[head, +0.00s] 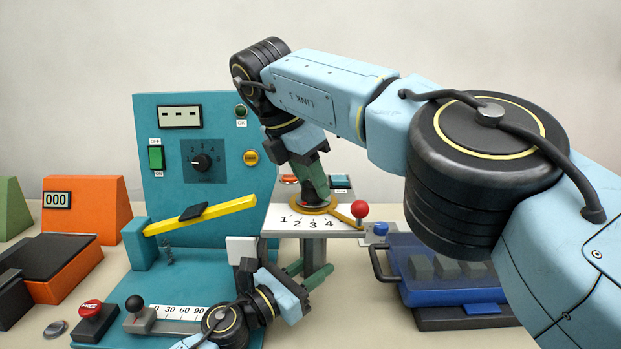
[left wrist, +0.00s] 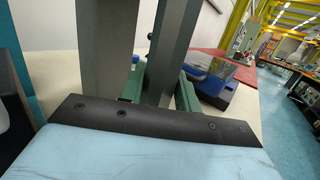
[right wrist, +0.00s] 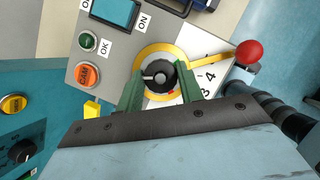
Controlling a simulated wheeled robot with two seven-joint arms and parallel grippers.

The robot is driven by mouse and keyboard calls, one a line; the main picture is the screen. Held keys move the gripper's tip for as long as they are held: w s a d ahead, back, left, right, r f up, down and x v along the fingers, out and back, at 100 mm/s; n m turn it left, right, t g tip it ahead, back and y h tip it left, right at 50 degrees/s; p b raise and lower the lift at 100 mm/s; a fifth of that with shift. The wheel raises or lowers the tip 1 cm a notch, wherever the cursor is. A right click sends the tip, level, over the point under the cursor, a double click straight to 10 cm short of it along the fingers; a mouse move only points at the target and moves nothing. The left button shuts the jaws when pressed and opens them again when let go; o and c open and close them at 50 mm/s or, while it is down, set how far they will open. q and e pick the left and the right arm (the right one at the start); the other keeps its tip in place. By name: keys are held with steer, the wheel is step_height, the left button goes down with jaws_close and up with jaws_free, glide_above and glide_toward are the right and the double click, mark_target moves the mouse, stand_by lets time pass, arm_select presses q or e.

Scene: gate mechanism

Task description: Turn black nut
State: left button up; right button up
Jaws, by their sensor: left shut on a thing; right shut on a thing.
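The black nut (right wrist: 160,76) sits in a yellow ring (right wrist: 143,60) on the white panel, with a light centre and a small red mark beside it. My right gripper (right wrist: 160,90) has its green fingers on either side of the nut, closed on it. A yellow lever with a red ball (head: 359,209) reaches right from the ring, past the printed 4. My left gripper (head: 314,272) is below the panel, its green fingers around a grey post (left wrist: 168,55).
A teal control panel (head: 230,130) with a yellow bar (head: 225,213) stands at the left. A blue tray (head: 450,290) with grey blocks is at the right. A red button (head: 93,308) and a numbered scale (head: 180,312) are at the front left. My right arm crosses the upper right.

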steer(key=o, duration=1)
steer(key=shift+n, duration=0.4)
